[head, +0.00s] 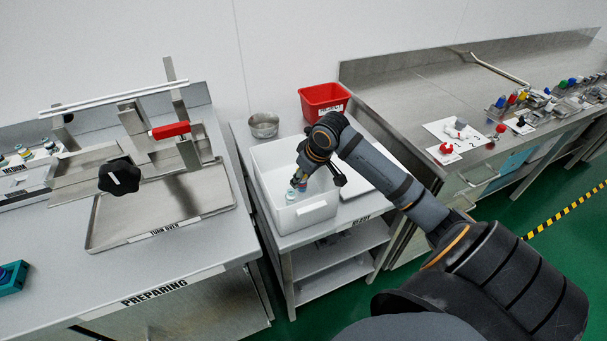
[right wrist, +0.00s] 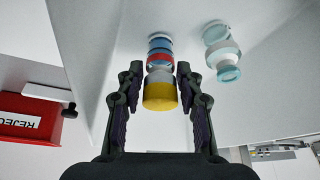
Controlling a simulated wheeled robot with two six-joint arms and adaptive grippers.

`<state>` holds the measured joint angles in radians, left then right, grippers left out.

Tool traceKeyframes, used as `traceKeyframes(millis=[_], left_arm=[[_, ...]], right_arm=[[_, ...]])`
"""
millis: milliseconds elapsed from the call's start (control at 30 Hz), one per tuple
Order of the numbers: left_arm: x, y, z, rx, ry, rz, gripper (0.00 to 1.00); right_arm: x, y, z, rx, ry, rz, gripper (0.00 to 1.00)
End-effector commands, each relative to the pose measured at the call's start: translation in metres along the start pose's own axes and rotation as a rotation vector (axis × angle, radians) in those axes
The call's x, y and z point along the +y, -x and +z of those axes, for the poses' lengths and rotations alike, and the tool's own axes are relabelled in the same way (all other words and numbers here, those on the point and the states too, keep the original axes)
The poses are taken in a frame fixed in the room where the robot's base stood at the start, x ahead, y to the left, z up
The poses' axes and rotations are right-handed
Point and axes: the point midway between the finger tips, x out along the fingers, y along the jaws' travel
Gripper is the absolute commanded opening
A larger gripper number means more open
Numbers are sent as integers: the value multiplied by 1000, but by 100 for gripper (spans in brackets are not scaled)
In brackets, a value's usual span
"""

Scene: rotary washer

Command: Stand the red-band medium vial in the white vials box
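In the head view my right gripper (head: 298,180) points down inside the white box (head: 308,214). A pale, clear vial with teal ends (right wrist: 222,50) stands apart, right of the held vial in the right wrist view. Whether the held vial touches the box floor cannot be told. My left gripper is in neither view.
A red bin (head: 324,101) and a metal bowl (head: 264,125) stand behind the box. The red bin also shows in the right wrist view (right wrist: 30,118). A metal tray stand (head: 160,210) is to the left. The box walls surround my right gripper.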

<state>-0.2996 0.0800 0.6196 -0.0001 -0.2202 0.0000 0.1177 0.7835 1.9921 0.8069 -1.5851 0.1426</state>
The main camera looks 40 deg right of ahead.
Motion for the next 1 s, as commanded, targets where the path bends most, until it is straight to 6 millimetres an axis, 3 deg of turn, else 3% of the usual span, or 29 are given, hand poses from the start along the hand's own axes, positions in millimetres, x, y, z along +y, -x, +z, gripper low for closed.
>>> traceKeyframes(millis=[133, 367, 600, 700, 800, 1000], left_arm=[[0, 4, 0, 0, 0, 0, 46], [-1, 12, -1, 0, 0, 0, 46], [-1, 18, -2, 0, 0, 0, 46], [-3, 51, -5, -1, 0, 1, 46], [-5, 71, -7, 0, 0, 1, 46], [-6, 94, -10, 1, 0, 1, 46]], right_arm=[[2, 17, -2, 2, 3, 7, 36], [2, 65, -1, -2, 7, 10, 36], [2, 93, 0, -4, 6, 9, 36], [1, 111, -5, -6, -2, 5, 36], [1, 117, -5, -5, -4, 5, 36], [1, 123, -3, -2, -2, 2, 36]])
